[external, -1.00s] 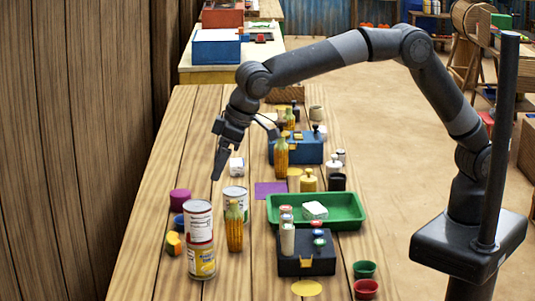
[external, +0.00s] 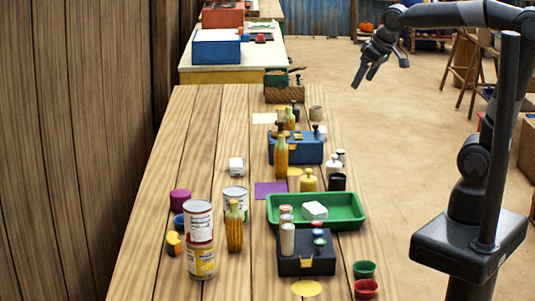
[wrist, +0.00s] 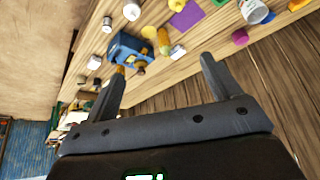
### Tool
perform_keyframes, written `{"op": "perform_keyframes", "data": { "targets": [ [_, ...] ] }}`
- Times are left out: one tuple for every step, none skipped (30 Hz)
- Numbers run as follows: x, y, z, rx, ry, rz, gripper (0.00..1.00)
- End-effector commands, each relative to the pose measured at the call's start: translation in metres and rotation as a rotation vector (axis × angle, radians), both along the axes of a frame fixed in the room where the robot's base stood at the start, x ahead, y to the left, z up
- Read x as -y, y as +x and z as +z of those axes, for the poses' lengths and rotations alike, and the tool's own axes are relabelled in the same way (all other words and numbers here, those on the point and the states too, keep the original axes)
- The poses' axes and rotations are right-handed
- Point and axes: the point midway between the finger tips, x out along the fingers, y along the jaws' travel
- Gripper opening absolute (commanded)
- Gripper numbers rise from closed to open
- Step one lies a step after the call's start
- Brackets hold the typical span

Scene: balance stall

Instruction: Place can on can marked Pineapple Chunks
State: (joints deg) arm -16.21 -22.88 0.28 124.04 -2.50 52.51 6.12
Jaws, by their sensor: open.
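A red-and-white can (external: 199,221) stands upright on top of a yellow-labelled can (external: 201,261) at the near left of the table; the lower can's lettering is too small to read. Another white-labelled can (external: 235,199) stands apart on the table, just behind and to the right of the stack. My gripper (external: 371,78) is open and empty, raised beyond the table's right side, far from the stack. In the wrist view my gripper's fingers (wrist: 160,75) are spread with nothing between them.
A corn-patterned bottle (external: 235,228) stands right of the stack. A green tray (external: 350,224) and a dark box (external: 306,262) lie farther right. A purple cylinder (external: 180,196) and blue box (external: 297,151) are behind. The floor under my gripper is open.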

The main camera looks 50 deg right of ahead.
Motion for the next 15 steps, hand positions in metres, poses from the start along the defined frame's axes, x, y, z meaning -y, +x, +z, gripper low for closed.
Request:
{"op": "perform_keyframes", "data": {
  "targets": [
    [0.020,-0.017,-0.005,0.008,0.001,-0.036,0.83],
    [0.030,-0.026,-0.009,0.011,0.001,-0.052,0.83],
    [0.043,-0.038,-0.014,0.014,0.002,-0.074,0.83],
    [0.051,-0.047,-0.019,0.016,0.001,-0.090,0.83],
    [0.059,-0.055,-0.023,0.019,0.001,-0.105,0.83],
    [0.067,-0.066,-0.029,0.021,0.002,-0.124,0.83],
    [0.073,-0.074,-0.033,0.024,0.002,-0.136,0.83],
    [0.078,-0.080,-0.037,0.025,0.002,-0.149,0.83],
    [0.083,-0.088,-0.043,0.026,0.001,-0.162,0.83],
    [0.087,-0.094,-0.046,0.028,0.001,-0.171,0.83],
    [0.089,-0.098,-0.049,0.029,0.000,-0.178,0.83],
    [0.092,-0.103,-0.053,0.029,0.000,-0.187,0.83],
    [0.094,-0.106,-0.055,0.030,0.001,-0.191,0.83],
    [0.095,-0.108,-0.056,0.031,0.000,-0.195,0.83],
    [0.096,-0.110,-0.058,0.031,0.000,-0.199,0.83]
  ]
}}
